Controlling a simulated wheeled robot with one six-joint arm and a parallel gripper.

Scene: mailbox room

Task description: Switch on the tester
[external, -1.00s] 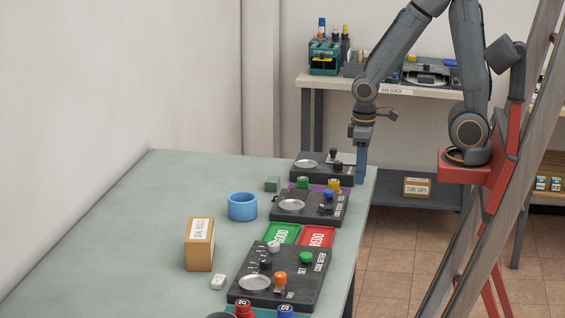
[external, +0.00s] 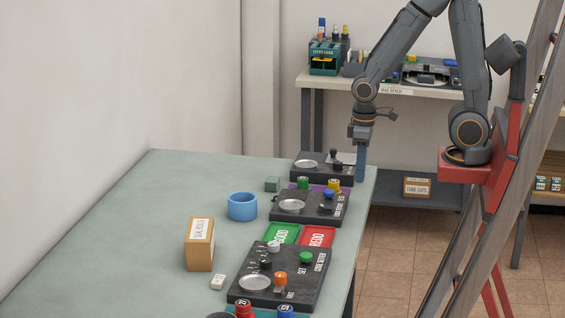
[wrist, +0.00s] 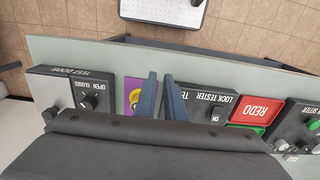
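The lock tester (external: 305,206) is a dark panel with a round silver dish, in the middle of the row on the table. In the wrist view, the tester (wrist: 190,97) shows a small dark switch (wrist: 214,120) beside an ON label. The switch's exact setting is too small to tell. My gripper (external: 361,181) points down near the table's right edge, by the far panels. In the wrist view, my gripper (wrist: 159,75) has its two blue fingers apart with nothing between them. They overlap the strip between a purple pad (wrist: 128,99) and the tester, and hide part of it.
The test door panel (wrist: 88,82) stands beyond the purple pad. Green GOOD and red REDO trays (external: 318,236) separate the tester from the code setter (external: 300,288). A blue cup (external: 242,207) and a box (external: 200,245) stand left. The table's left side is clear.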

